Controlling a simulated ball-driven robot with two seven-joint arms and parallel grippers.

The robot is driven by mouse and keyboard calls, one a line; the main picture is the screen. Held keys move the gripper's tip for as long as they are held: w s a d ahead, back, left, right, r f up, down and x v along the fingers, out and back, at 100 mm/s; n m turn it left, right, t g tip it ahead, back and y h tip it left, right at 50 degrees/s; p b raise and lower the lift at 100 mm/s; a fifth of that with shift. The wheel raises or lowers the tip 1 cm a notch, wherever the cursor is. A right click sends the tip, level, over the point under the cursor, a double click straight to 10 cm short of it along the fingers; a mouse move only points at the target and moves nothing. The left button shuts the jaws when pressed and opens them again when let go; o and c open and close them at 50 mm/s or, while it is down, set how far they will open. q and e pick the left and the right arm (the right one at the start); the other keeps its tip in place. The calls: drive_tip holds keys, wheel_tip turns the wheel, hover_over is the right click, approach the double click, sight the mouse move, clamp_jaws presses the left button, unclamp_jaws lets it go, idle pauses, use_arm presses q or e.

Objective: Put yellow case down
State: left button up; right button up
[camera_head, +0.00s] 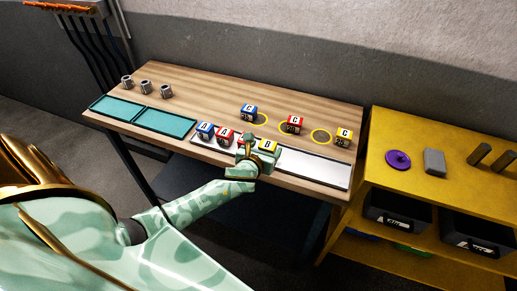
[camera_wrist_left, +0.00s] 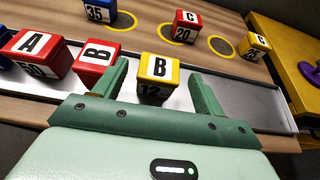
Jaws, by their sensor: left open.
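A yellow case marked B and 12 (camera_wrist_left: 159,68) stands upright between the fingers of my left gripper (camera_wrist_left: 160,80) in the left wrist view. The fingers are spread, with a gap on each side of the case. In the head view this yellow case (camera_head: 269,146) is at the long pale metal tray (camera_head: 318,168) on the wooden bench, partly hidden by my left gripper (camera_head: 250,151). A second yellow case marked C (camera_head: 344,136) stands at the bench's right end. It also shows in the left wrist view (camera_wrist_left: 257,43). My right gripper is not in view.
Red case B (camera_wrist_left: 96,65) is close left of the gripper, with red case A (camera_wrist_left: 38,50) beyond it. Blue case C (camera_head: 249,112) and red case C (camera_head: 295,124) stand behind, near yellow rings (camera_head: 321,136). The tray's right part is clear. A yellow shelf (camera_head: 385,185) stands right.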

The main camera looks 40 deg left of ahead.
use_arm(q)
drive_tip(key=p+v, duration=0.1)
drive_tip(key=v, duration=0.6)
drive_tip(key=shift+s, duration=0.25)
drive_tip(key=s+f+n+g+h, duration=0.1)
drive_tip(key=s+f+n+g, duration=0.3)
drive_tip(key=s+f+n, duration=0.7)
drive_tip(key=s+f+n+g+h, duration=0.1)
drive_tip(key=s+f+n+g, duration=0.4)
drive_tip(key=f, duration=1)
drive_tip(key=s+d+f+n+g, duration=0.1)
drive_tip(key=s+f+n, duration=0.2)
drive_tip(key=s, duration=0.5)
drive_tip(key=s+d+f+n+g, duration=0.1)
drive_tip(key=s+d+f+n, duration=0.1)
drive_tip(key=s+n, duration=0.4)
drive_tip(key=s+d+f+n+h, duration=0.1)
drive_tip(key=s+f+n, duration=0.3)
drive_tip(key=s, duration=0.7)
drive_tip(key=shift+s+d+f+n+g, duration=0.4)
drive_tip(key=shift+d, duration=0.3)
